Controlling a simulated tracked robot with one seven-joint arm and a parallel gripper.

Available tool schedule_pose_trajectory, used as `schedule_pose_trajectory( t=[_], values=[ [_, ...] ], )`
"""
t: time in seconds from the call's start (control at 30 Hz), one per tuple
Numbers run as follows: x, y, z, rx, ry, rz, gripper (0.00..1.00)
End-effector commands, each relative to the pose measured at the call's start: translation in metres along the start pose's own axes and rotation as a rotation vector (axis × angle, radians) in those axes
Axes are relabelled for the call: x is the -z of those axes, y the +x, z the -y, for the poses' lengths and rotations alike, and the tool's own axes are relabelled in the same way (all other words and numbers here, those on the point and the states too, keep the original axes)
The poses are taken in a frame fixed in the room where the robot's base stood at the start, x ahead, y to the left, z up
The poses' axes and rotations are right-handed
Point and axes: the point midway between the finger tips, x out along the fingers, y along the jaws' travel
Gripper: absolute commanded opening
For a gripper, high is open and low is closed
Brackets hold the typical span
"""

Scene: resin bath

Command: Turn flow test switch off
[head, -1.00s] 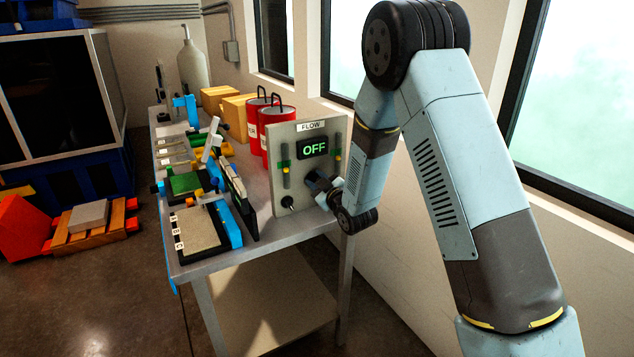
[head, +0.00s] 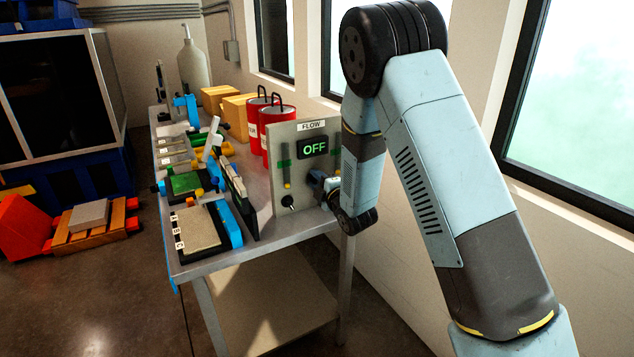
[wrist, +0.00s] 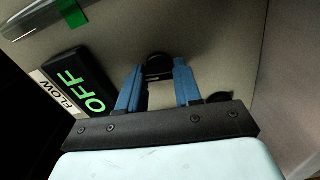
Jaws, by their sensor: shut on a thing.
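The flow test panel (head: 262,170) is an upright beige board at the near end of the bench, with a FLOW label (head: 311,125) on top. Its display (head: 313,148) reads OFF in green; it also shows in the wrist view (wrist: 82,80). A dark round switch (wrist: 158,60) sits on the panel face in the wrist view. My gripper (wrist: 158,76) has its two blue fingers on either side of this switch and is shut on it. In the head view my gripper (head: 317,181) is at the panel's lower right, partly hidden by my wrist.
A small black knob (head: 288,201) and a gauge tube (head: 287,168) are on the panel's left. Red cans (head: 273,118) stand behind it. A tray with a beige pad (head: 197,228) and other fixtures crowd the bench to the left. The wall and windows are close on the right.

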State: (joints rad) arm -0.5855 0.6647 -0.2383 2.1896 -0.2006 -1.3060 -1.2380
Motion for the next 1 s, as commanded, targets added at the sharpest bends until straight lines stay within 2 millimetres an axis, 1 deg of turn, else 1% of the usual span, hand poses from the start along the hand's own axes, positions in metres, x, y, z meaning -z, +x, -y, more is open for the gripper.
schedule_pose_trajectory(
  t=[0.03, 0.3, 0.87, 0.9, 1.0],
  values=[
    [0.0026, -0.0008, 0.0038, 0.008, -0.024, -0.004, 0.04],
    [0.0034, -0.0010, 0.0049, 0.009, -0.120, -0.006, 0.04],
    [0.0036, -0.0016, 0.0066, 0.013, -0.145, -0.007, 0.04],
    [0.0036, -0.0016, 0.0066, 0.013, -0.144, -0.006, 0.38],
    [0.0032, -0.0013, 0.0057, 0.011, -0.144, -0.006, 0.47]
  ],
)
